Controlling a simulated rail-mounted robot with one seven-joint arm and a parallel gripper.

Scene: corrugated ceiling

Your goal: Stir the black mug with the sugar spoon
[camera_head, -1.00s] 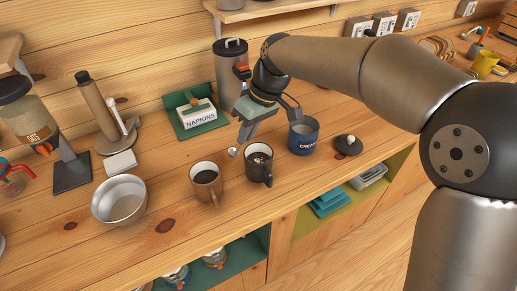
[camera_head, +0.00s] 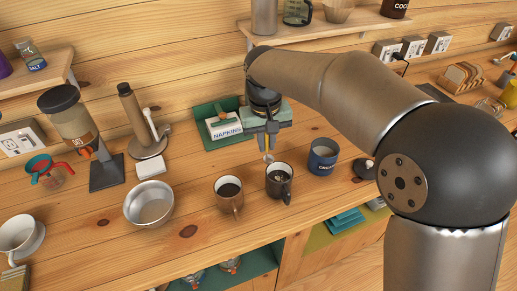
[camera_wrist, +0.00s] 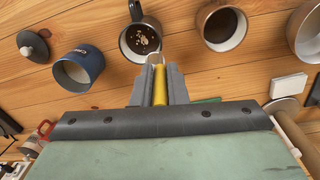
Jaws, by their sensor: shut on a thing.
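The black mug (camera_head: 279,184) stands upright on the wooden counter; it also shows at the top of the wrist view (camera_wrist: 128,45). It holds dark liquid with pale bits on top. My gripper (camera_head: 267,143) is shut on the yellow handle of the sugar spoon (camera_wrist: 160,86). The spoon hangs down, its pale metal bowl (camera_head: 268,158) behind the black mug's rim and slightly left in the head view. In the wrist view the spoon's end lies close to the mug's near rim; I cannot tell whether they touch.
A brown mug (camera_head: 229,194) of dark liquid stands left of the black mug, and a blue canister (camera_head: 323,157) stands right. A napkin holder (camera_head: 222,128) is behind. A metal bowl (camera_head: 149,204) is further left. A dark lid (camera_wrist: 33,46) lies beyond the canister.

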